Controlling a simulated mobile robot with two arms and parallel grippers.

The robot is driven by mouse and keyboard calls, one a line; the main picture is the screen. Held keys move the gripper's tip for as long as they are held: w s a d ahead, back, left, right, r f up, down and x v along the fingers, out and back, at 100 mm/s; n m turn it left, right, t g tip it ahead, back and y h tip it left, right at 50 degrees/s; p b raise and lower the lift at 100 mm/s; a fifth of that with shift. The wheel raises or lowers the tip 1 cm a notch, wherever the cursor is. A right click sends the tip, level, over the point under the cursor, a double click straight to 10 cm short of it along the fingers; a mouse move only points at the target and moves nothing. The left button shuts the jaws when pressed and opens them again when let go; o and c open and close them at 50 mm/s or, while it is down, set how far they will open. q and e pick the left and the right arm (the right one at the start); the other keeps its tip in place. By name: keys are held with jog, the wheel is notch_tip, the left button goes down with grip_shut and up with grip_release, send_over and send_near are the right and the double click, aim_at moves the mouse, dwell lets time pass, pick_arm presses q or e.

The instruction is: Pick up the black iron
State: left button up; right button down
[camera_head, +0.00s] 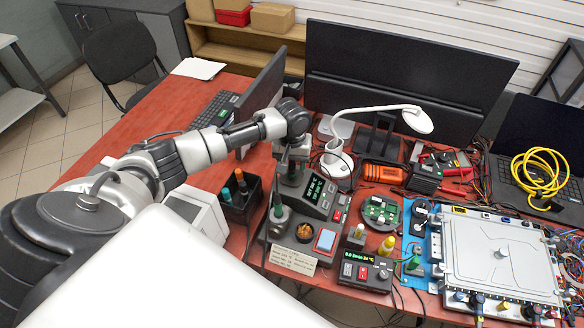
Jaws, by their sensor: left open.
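A slim dark iron (278,193) with some green on it stands upright in a round holder (279,220) at the left of the soldering station (318,195). I take it for the black iron, though it is small in the head view. My left gripper (291,177) is open and points down, just behind and to the right of the iron's upper end. The fingertips are small and partly blend with the station, so I cannot tell whether they touch anything. My right gripper is not in view.
A black box (240,207) with teal and orange handles stands left of the iron. A white lamp (338,160), an orange tool (383,173) and a second control unit (363,268) crowd the right. Monitors (405,75) stand behind. The red table (150,125) is clearer at far left.

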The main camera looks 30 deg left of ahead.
pick_arm(q)
jog(key=c, duration=0.7)
jog(key=shift+c, duration=1.2)
grip_shut()
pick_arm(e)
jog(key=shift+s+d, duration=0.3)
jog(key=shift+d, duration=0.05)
pick_arm(q)
jog(key=shift+r, duration=0.15)
